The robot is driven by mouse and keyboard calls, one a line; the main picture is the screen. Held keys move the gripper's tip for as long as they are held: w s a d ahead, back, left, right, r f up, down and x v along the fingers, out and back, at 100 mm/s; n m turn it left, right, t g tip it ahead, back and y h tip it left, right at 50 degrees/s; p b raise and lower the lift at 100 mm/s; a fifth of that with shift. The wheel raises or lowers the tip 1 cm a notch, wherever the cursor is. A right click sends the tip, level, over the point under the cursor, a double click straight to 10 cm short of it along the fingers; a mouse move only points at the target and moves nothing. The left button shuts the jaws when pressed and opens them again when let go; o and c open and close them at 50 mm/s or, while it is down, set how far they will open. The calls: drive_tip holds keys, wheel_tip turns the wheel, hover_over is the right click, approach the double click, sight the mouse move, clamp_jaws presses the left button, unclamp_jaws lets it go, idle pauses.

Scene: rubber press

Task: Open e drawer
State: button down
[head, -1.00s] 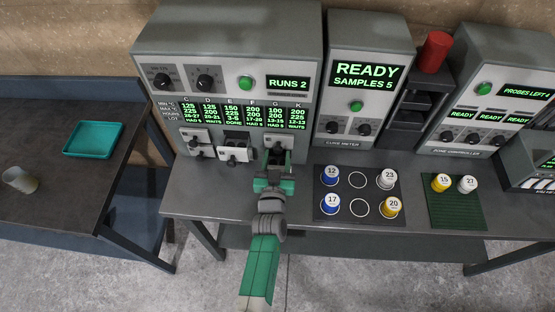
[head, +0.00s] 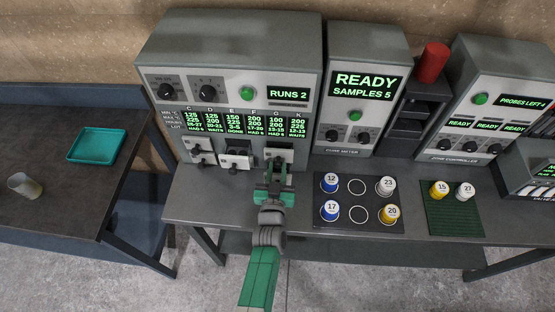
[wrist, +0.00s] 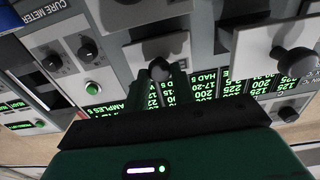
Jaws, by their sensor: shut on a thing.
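The grey press (head: 225,40) at the left of the bench has a white front with small knobbed drawers below a lettered display. The middle drawer (head: 236,161), below E and F, stands out from the front. My gripper (head: 274,178) is at the right-hand drawer position, below G and K. Its jaws are closed on a drawer knob, which shows in the wrist view (wrist: 159,70) with a white drawer front (wrist: 145,50) behind it. The neighbouring drawer front (wrist: 260,45) shows to the right there.
A cure meter (head: 365,50) and a zone controller stand to the right. A black mat (head: 345,202) with several numbered samples and a green mat (head: 465,223) lie on the bench. A teal tray (head: 95,145) and a cup (head: 25,186) are on the left table.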

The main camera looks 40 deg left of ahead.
drive_tip(key=shift+s+d+r+p, duration=0.25)
drive_tip(key=shift+s+d+p, duration=0.15)
drive_tip(key=shift+s+d, duration=0.15)
drive_tip(key=shift+s+f, duration=0.2)
drive_tip(key=shift+s, duration=0.05)
drive_tip(key=shift+w, duration=0.1)
drive_tip(key=c, duration=1.2)
unclamp_jaws()
drive_tip(key=shift+f, duration=0.1)
drive_tip(key=p+v, duration=0.4)
drive_tip(key=v, duration=0.3)
drive_tip(key=shift+s+d, duration=0.25)
drive_tip(key=shift+s, duration=0.1)
